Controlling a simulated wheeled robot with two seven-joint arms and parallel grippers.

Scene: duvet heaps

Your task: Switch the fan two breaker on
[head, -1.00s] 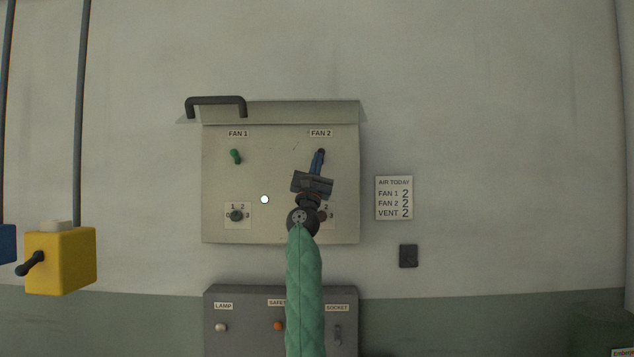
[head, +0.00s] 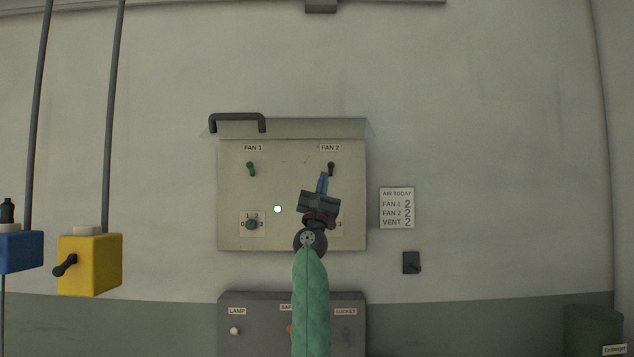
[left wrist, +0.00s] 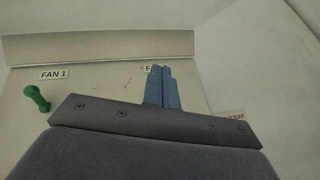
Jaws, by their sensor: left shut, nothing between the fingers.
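The fan two breaker (head: 331,168) is a small dark reddish lever under the FAN 2 label (head: 330,148) on the pale panel (head: 232,190). My left gripper (head: 322,178) is shut and empty, its blue fingertips just below the lever in the head view. I cannot tell whether they touch it. In the left wrist view the shut fingers (left wrist: 162,88) cover the lever and most of the FAN 2 label. The green fan one lever (head: 251,168) is at the left, also visible in the left wrist view (left wrist: 37,98). My right gripper is not in view.
The raised cover (head: 290,128) with a dark handle (head: 237,118) juts above the panel. A dial (head: 252,224) sits below fan one; the right dial is mostly hidden behind my gripper. A grey lower box (head: 262,300), a notice (head: 397,208) and a yellow hanging box (head: 90,265) are near.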

